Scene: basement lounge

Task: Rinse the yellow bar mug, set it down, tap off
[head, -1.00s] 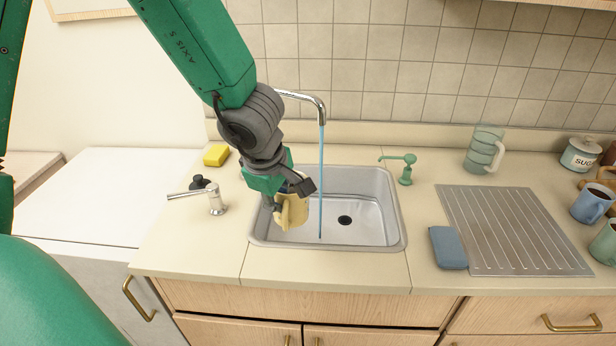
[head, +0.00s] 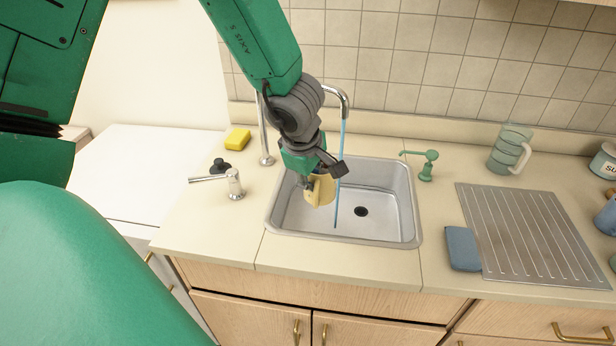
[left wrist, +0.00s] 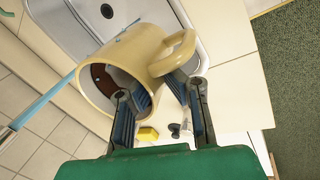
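The yellow mug (head: 324,190) is tilted over the left part of the sink (head: 385,232). My left gripper (head: 313,179) is shut on it; in the left wrist view the fingers (left wrist: 160,108) grip the mug (left wrist: 118,62) near its handle. The mug's dark inside shows there. Blue water (head: 342,145) runs from the chrome tap (head: 345,98) and falls past the mug's right edge into the sink. I cannot tell whether the water touches the mug. A chrome lever (head: 218,180) stands left of the sink. My right gripper is not in view.
A yellow sponge (head: 237,139) lies behind the lever. Right of the sink are a green soap pump (head: 426,165), a blue cloth (head: 462,248), a ridged metal drainboard (head: 535,235) and a green glass mug (head: 508,150). The counter strip in front of the sink is clear.

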